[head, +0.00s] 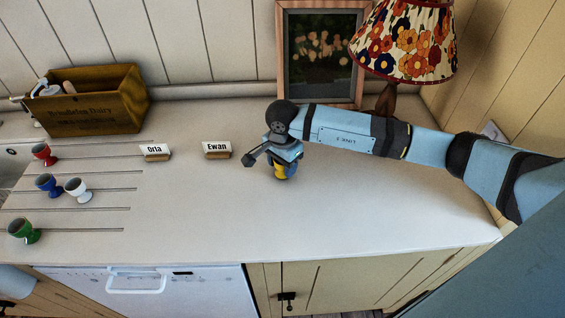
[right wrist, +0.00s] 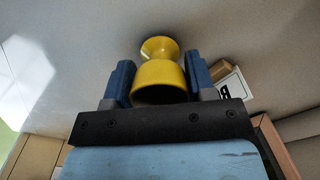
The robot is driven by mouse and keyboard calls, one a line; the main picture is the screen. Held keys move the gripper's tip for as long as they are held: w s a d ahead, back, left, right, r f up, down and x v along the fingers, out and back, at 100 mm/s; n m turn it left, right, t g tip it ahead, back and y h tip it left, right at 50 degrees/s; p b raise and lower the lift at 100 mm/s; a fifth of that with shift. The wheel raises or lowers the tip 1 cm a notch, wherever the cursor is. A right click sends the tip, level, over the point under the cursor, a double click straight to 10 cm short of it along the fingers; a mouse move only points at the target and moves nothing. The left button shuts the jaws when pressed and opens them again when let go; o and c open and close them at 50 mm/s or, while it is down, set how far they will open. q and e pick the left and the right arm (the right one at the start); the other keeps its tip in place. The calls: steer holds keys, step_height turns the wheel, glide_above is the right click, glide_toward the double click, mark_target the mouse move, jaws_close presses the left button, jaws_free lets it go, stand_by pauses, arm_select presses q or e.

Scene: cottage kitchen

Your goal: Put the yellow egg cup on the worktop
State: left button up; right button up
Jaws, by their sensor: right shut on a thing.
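The yellow egg cup (head: 280,171) is at the middle of the white worktop (head: 350,215) in the head view, mostly hidden by my right gripper (head: 285,165). In the right wrist view the egg cup (right wrist: 160,73) sits between the two blue fingers of my right gripper (right wrist: 160,82), which are shut on its bowl. Its foot points away from the wrist, toward the worktop. I cannot tell whether the foot touches the surface. My left gripper is not in view.
Name cards "Orla" (head: 155,152) and "Ewan" (head: 217,149), a wooden crate (head: 95,102), a picture (head: 320,50) and a lamp (head: 405,40) stand behind. The front middle is clear.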

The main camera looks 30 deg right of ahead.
steer(key=shift+f, duration=0.3)
steer(key=o, duration=0.9)
steer(key=shift+o, duration=0.2)
steer(key=shift+r, duration=0.35)
step_height(320, 180, up, 12)
steer(key=b, duration=0.2)
steer(key=shift+f, duration=0.2)
